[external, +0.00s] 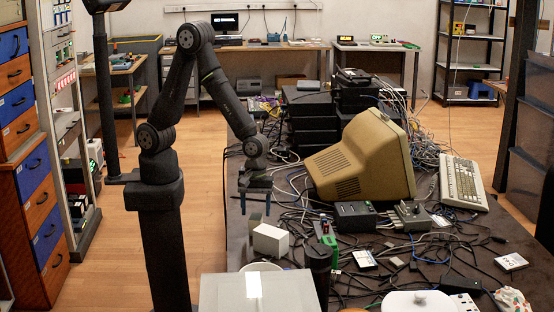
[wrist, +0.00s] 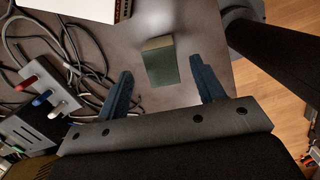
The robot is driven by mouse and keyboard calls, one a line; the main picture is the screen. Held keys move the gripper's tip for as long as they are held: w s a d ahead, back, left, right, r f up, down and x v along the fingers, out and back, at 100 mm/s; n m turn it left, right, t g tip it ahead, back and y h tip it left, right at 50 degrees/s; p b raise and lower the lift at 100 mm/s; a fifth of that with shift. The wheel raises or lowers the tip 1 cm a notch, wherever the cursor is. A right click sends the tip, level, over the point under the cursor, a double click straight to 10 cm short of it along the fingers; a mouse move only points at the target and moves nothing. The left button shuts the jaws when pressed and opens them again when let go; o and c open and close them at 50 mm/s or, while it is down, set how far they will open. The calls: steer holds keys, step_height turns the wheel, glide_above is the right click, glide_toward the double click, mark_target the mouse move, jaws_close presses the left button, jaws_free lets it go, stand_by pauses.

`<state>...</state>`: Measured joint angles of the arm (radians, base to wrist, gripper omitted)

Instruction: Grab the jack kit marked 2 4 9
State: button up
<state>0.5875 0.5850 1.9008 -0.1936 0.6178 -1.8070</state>
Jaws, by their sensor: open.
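My gripper (external: 256,200) points down over the left edge of the dark table. Its two blue-grey fingers are spread apart in the wrist view (wrist: 161,68). A small dark green box (wrist: 161,66) with a tan-olive side shows between and just past the fingertips. I see no contact with either finger. In the external view a small grey-green block (external: 254,221) sits below the fingers and looks like the same box. No face in view shows a readable 2 4 9, so I cannot tell whether this is the jack kit.
A white box (external: 270,241) stands close to the gripper. A beige monitor (external: 350,160), a keyboard (external: 462,184) and tangled cables lie to the right. A device with red, white and blue plugs (wrist: 42,90) is left in the wrist view. Floor lies beyond the table's left edge.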

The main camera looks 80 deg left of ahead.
mark_target(256, 216)
steer(key=shift+f, duration=2.85)
steer(key=c, duration=1.1)
steer(key=shift+r, duration=0.1)
